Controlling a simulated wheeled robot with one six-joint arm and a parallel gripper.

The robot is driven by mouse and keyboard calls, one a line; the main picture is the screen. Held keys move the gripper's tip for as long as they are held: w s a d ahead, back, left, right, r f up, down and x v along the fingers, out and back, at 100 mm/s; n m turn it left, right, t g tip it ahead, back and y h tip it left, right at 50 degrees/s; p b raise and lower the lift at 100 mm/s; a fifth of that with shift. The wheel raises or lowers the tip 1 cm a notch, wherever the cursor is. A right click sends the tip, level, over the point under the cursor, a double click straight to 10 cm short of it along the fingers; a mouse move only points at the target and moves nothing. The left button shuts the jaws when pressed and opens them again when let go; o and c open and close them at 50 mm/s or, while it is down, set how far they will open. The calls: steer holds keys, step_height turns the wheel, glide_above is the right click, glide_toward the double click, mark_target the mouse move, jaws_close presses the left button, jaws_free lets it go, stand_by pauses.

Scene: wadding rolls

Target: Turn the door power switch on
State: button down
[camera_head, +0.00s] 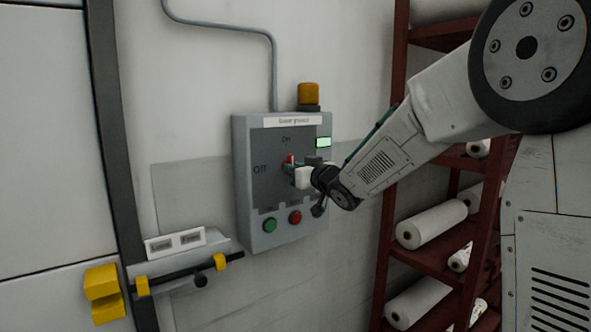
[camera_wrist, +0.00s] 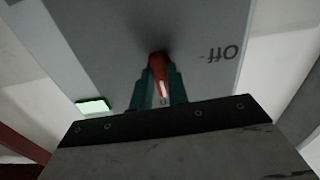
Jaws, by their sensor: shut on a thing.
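The door power switch is a red handle (camera_head: 290,158) on the grey control box (camera_head: 243,190) on the wall. It points up toward the "On" label; "Off" is printed to its left. In the wrist view the red handle (camera_wrist: 158,75) sits between my gripper's teal fingers, its white mark toward the picture's bottom. My gripper (camera_head: 291,169) is shut on it. The fingers hide part of the handle in the head view. A small window (camera_head: 323,142) on the box glows green, and it also shows in the wrist view (camera_wrist: 93,106).
A green button (camera_head: 270,225) and a red button (camera_head: 295,217) are below the switch. A yellow lamp (camera_head: 309,94) tops the box. A door bolt (camera_head: 190,274) with yellow brackets is at lower left. A red rack (camera_head: 397,215) with white rolls stands right.

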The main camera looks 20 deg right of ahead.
steer(key=shift+f+m, duration=0.15)
steer(key=shift+m, duration=0.15)
steer(key=c, duration=1.4)
jaws_free()
steer(key=shift+o, duration=0.2)
steer(key=v, duration=0.8)
steer(key=shift+a, duration=0.1)
